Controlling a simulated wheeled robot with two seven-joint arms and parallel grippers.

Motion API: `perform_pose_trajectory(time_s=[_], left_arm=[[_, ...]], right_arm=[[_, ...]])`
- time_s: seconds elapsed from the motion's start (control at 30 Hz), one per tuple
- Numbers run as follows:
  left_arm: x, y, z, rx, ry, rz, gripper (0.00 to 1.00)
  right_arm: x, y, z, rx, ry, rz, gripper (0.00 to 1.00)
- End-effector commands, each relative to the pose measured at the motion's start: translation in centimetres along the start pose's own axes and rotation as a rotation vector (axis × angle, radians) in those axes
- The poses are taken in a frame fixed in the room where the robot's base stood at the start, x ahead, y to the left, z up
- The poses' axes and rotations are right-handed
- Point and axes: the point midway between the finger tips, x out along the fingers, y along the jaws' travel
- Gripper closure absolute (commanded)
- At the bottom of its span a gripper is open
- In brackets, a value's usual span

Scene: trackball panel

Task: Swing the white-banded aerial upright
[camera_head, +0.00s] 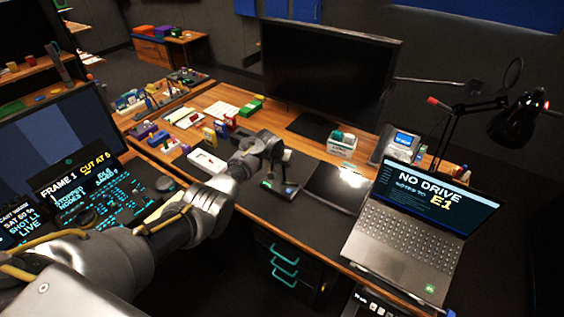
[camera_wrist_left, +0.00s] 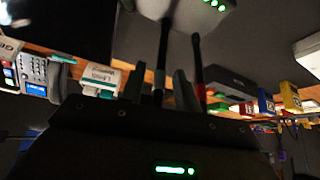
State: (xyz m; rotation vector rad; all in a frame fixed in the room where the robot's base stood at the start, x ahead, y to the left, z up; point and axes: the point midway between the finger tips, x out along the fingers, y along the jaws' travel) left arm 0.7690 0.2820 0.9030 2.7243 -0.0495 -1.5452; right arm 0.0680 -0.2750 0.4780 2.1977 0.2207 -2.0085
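The aerial unit (camera_head: 279,187) is a small dark box with a light top, on the desk just below my left gripper (camera_head: 272,152) in the head view. The left wrist view is inverted: the unit (camera_wrist_left: 208,8) is at the top with green lights, and two dark aerials run down from it. One aerial (camera_wrist_left: 162,60), with a pale band low on it, passes between the two fingers of my left gripper (camera_wrist_left: 160,92). Gaps show on both sides of it, so the fingers look open. The other aerial (camera_wrist_left: 197,62), with a red band, is outside the fingers. My right gripper is out of view.
A monitor (camera_head: 325,75) stands behind. A black pad (camera_head: 335,187) and an open laptop (camera_head: 425,220) lie to the right. A white tray (camera_head: 207,162) and small coloured blocks are to the left. A desk lamp (camera_head: 515,122) overhangs the right.

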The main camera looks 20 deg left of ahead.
Motion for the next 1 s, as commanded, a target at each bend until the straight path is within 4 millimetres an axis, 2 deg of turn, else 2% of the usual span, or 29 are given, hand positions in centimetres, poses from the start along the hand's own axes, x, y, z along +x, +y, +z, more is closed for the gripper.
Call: perform_pose_trajectory(time_s=[0.27, 0.43, 1.0], left_arm=[[-0.1, 0.0, -0.1, -0.001, 0.003, 0.0, 0.67], [-1.0, 0.0, -0.2, -0.001, 0.004, 0.001, 0.67], [-9.5, 0.2, -0.1, -0.001, 0.004, 0.003, 0.67]], right_arm=[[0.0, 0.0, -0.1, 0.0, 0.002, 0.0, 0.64], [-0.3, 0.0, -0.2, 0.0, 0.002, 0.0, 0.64], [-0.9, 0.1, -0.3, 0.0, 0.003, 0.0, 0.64]])
